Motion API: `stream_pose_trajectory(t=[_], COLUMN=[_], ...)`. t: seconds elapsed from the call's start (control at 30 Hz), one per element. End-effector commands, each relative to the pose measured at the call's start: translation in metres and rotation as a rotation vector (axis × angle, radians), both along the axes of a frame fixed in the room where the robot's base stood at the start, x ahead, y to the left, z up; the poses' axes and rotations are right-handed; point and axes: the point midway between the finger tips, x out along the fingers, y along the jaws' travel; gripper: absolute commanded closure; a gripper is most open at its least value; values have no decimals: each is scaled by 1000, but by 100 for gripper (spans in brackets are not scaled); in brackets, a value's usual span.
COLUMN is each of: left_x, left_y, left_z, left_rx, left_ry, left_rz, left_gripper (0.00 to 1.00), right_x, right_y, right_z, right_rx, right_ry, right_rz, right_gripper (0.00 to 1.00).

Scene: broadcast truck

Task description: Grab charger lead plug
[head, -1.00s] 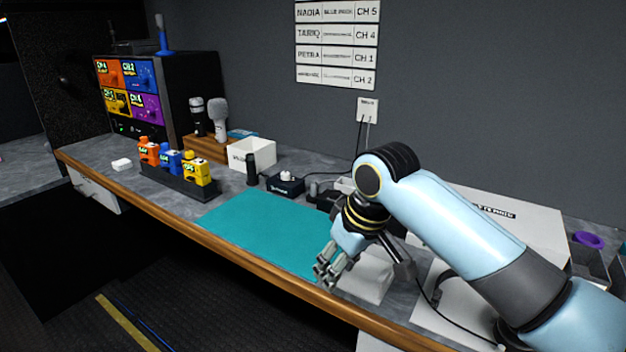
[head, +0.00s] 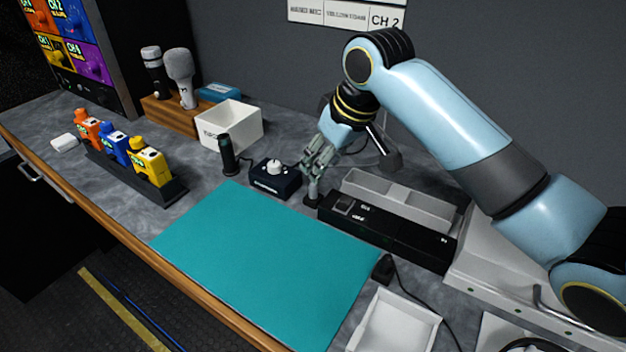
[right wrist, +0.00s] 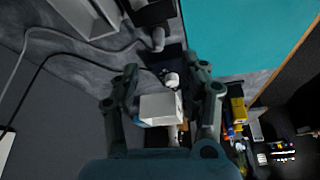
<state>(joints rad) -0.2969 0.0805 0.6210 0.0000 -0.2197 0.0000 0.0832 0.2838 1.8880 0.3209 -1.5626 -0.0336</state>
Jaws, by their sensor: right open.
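My right gripper (head: 316,168) is open and empty above the back edge of the teal mat, in the head view. A small dark upright piece (head: 312,192) stands just below its fingers. In the right wrist view a plug-like end (right wrist: 158,40) on a grey cable lies ahead of the open fingers (right wrist: 163,74), apart from them. A black plug (head: 383,268) with a black cable lies at the mat's right edge, well away from the gripper. I cannot tell which one is the charger lead plug. My left gripper is not in view.
A dark box with a white knob (head: 275,168) stands just left of the gripper. A long black unit (head: 395,227) and grey tray (head: 440,205) are to its right. A white box (head: 230,128) and battery rack (head: 170,188) stand left. The teal mat (head: 265,255) is clear.

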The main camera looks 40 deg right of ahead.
Motion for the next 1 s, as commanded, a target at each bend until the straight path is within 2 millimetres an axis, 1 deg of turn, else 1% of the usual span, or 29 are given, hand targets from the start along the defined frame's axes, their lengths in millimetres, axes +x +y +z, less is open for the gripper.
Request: stream_pose_trajectory(t=[0.03,0.1,0.23,0.37,0.5,0.6,0.7,0.87,0.9,1.0], left_x=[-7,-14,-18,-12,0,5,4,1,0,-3], left_y=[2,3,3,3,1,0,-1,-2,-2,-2], left_z=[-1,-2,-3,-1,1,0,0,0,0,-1], left_rx=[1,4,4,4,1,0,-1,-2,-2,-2], left_ry=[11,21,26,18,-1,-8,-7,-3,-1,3], left_rz=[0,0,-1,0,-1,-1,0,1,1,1], left_gripper=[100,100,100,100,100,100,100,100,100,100], right_x=[3,7,12,15,22,26,28,28,28,28], right_y=[1,1,1,1,1,1,2,1,1,1], right_z=[-9,-19,-29,-41,-64,-75,-79,-79,-79,-79], right_rx=[1,2,-1,0,1,0,-1,-1,-1,-1], right_ry=[2,1,0,2,2,0,0,-1,-1,-1], right_rz=[-1,-1,0,-1,-1,-1,1,1,1,1], right_gripper=[55,55,55,55,55,55,55,55,57,70])
